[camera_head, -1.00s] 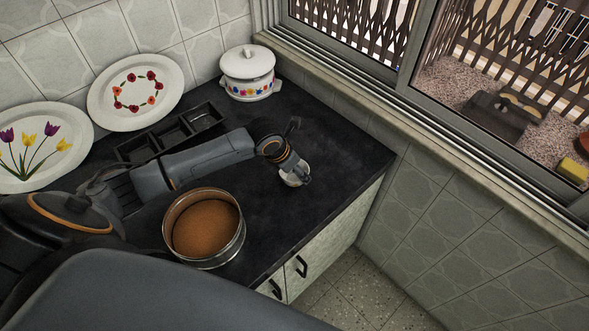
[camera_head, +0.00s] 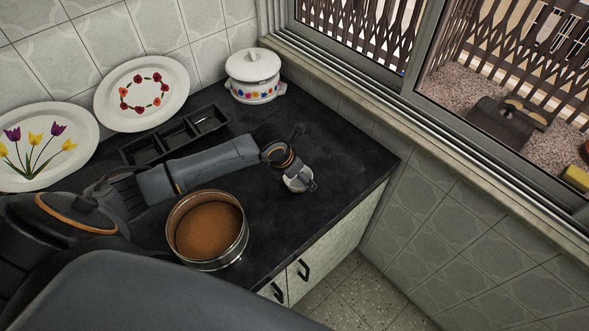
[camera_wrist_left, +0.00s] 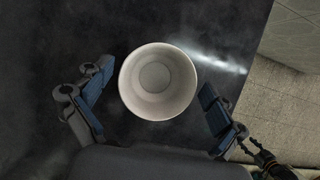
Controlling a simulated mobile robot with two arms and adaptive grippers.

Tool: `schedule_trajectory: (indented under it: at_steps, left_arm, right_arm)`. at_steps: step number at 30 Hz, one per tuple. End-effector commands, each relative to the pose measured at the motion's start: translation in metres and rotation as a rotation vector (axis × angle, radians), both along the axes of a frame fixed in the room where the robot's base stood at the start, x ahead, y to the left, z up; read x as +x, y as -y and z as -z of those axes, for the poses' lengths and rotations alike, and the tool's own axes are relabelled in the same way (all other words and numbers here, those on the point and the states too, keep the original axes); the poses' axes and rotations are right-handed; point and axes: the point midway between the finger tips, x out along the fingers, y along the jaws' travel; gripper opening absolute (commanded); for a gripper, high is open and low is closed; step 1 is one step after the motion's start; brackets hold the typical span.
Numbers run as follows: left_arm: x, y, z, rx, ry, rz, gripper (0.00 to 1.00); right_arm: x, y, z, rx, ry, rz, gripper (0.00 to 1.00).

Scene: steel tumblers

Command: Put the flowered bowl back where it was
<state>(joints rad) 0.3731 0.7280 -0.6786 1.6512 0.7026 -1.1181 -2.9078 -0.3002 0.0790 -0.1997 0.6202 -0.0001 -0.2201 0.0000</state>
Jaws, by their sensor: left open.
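A plain white round bowl (camera_wrist_left: 157,80) shows from above in the left wrist view, empty inside. Its outer wall is hidden there, so I cannot see any flowers on it. My left gripper (camera_wrist_left: 154,88) is open, with one finger on each side of the bowl and a gap to both. In the head view my left gripper (camera_head: 303,186) points down over the dark counter (camera_head: 335,185), with a small pale piece of the bowl (camera_head: 296,182) showing among the fingers.
A white lidded pot with flowers (camera_head: 253,78) stands at the back. A black divided tray (camera_head: 175,137), a round tin with brown contents (camera_head: 208,232) and two flower plates (camera_head: 142,94) (camera_head: 42,148) are on the left. The counter's front edge (camera_head: 340,233) is near the gripper.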

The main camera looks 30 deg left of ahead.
Motion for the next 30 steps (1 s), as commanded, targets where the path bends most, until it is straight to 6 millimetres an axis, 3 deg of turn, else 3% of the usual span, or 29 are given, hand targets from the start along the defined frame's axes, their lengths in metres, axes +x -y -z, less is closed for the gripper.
schedule_trajectory:
  at_steps: [18,30]
  left_arm:
    - [-0.04,-0.015,-0.099,0.001,0.003,0.0,0.95]
    - [-0.044,-0.016,-0.108,0.0,-0.001,0.0,0.95]
  right_arm:
    - [0.0,0.001,0.011,-0.001,0.0,-0.001,0.51]
    - [0.0,0.001,0.011,-0.001,0.0,-0.001,0.51]
